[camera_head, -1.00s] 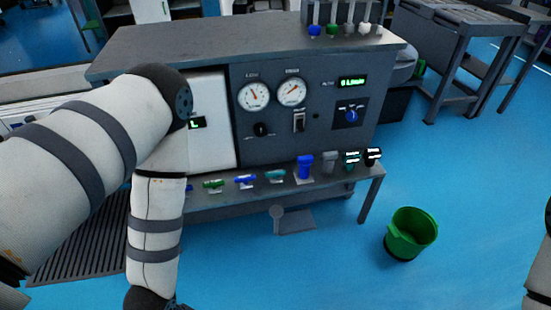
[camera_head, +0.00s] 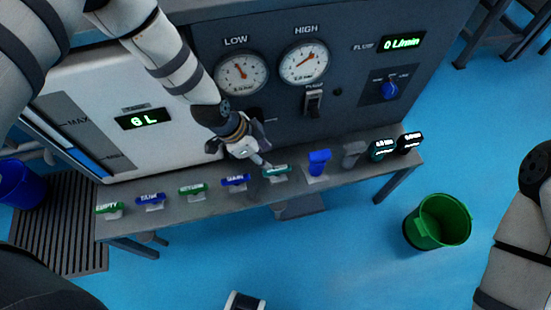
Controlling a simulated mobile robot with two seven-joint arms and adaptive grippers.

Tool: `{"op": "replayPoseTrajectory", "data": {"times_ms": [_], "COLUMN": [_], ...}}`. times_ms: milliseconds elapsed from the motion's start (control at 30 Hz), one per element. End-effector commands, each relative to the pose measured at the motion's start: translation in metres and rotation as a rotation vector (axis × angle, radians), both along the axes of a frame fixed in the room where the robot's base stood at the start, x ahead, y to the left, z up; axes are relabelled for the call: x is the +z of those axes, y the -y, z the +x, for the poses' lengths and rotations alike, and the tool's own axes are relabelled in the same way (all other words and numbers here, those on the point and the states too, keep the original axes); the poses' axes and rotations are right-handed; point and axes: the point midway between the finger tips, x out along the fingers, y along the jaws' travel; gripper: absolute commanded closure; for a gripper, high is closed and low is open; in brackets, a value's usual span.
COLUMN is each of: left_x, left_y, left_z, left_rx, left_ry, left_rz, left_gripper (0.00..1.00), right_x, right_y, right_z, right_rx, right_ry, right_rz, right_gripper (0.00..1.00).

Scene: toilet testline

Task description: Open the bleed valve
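A row of small valves with coloured handles lies along the grey shelf (camera_head: 330,178) at the front of the test panel. A teal-green valve handle (camera_head: 278,170) lies flat, with a blue handle (camera_head: 235,180) to its left and an upright blue handle (camera_head: 319,160) to its right. Their labels are too small to read surely, so I cannot tell which is the bleed valve. My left gripper (camera_head: 258,158) points down just left of the teal handle, its tips close to it; contact is unclear.
Above the shelf are the LOW gauge (camera_head: 241,74), HIGH gauge (camera_head: 304,63), pump switch (camera_head: 313,102) and blue knob (camera_head: 389,91). Further left are green and blue valves. A green bucket (camera_head: 438,222) stands on the open blue floor at right.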

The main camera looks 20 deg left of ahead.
Motion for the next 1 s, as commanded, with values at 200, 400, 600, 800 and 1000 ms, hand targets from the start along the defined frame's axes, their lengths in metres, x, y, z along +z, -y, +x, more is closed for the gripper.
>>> {"op": "replayPoseTrajectory", "data": {"times_ms": [200, 400, 600, 800, 1000], "left_x": [-0.058, -0.082, -0.084, -0.084, -0.084], "left_y": [0.018, 0.027, 0.028, 0.028, 0.028], "left_z": [0.008, 0.016, 0.018, 0.018, 0.018], "left_rx": [0.001, 0.003, 0.002, 0.003, 0.003], "left_ry": [-0.009, -0.005, -0.003, -0.003, -0.003], "left_rz": [0.001, 0.000, 0.000, -0.001, 0.000], "left_gripper": [0.63, 0.63, 0.63, 0.84, 1.00], "right_x": [-0.016, -0.022, -0.022, -0.021, -0.022], "right_y": [0.000, 0.000, 0.000, 0.000, 0.000], "right_z": [-0.012, -0.015, -0.015, -0.015, -0.015], "right_rx": [0.002, 0.002, 0.002, 0.002, 0.002], "right_ry": [-0.036, -0.047, -0.047, -0.047, -0.047], "right_rz": [0.000, 0.001, 0.001, 0.001, 0.001], "right_gripper": [0.60, 0.60, 0.60, 0.60, 0.60]}}
